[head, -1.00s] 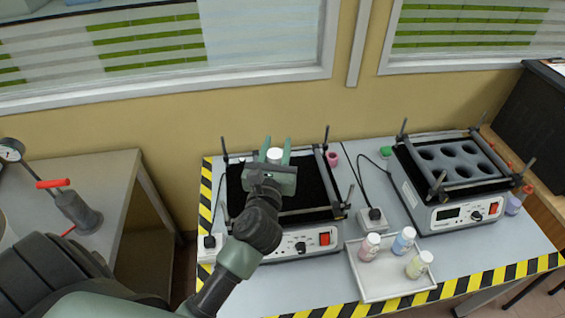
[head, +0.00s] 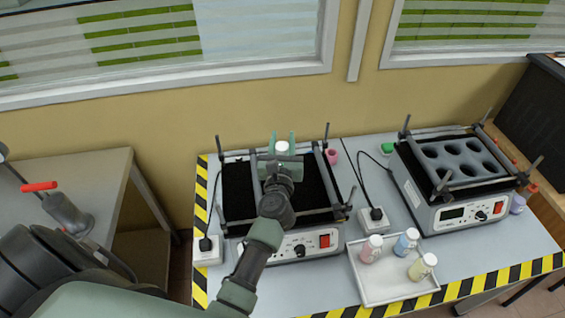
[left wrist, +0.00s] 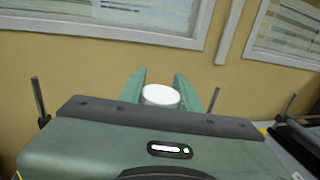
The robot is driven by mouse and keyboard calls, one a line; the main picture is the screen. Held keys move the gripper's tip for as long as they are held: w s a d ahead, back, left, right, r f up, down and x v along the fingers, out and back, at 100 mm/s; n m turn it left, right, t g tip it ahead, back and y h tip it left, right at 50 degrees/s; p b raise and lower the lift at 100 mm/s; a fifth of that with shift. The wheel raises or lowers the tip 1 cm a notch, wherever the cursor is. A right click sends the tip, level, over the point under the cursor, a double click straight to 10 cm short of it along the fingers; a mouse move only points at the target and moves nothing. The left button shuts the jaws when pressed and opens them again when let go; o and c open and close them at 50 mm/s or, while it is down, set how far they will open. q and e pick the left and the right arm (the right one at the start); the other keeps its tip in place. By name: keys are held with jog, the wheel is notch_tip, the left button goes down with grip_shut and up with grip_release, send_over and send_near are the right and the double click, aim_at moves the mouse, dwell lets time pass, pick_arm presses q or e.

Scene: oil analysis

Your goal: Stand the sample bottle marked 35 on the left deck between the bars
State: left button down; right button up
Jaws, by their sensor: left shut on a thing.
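My left gripper (head: 282,143) is over the left shaker's black deck (head: 238,190), with its fingers pointing to the back. It is shut on a bottle with a white cap (head: 282,148). The cap also shows between the fingers in the left wrist view (left wrist: 160,96). The bottle's body and its marking are hidden behind my gripper, so I cannot read a number or tell whether its base touches the deck. The deck has grey bars, one of them on the right (head: 327,178). My right gripper is not in view.
A white tray (head: 380,300) at the front holds a pink, a blue and a yellow bottle (head: 422,268). The right shaker (head: 460,215) carries a grey block with several holes. A green-capped item (head: 387,148) and a pink item (head: 332,157) stand behind, between the shakers.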

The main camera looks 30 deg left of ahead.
pick_arm(q)
jog(key=shift+f, duration=0.85)
notch_tip(320, 180, down, 4)
jog(key=shift+s+r+b, duration=0.1)
jog(key=shift+r+b, duration=0.15)
jog(key=shift+b, duration=0.8)
jog(key=shift+f, duration=0.3)
jog(key=shift+f+b, duration=0.2)
jog(key=shift+b, duration=0.1)
jog(key=c, duration=1)
grip_release()
jog(key=shift+r, duration=0.2)
jog(key=shift+s+d+p, duration=0.1)
jog(key=shift+p, duration=0.25)
jog(key=v, duration=0.7)
jog(key=shift+b, duration=0.35)
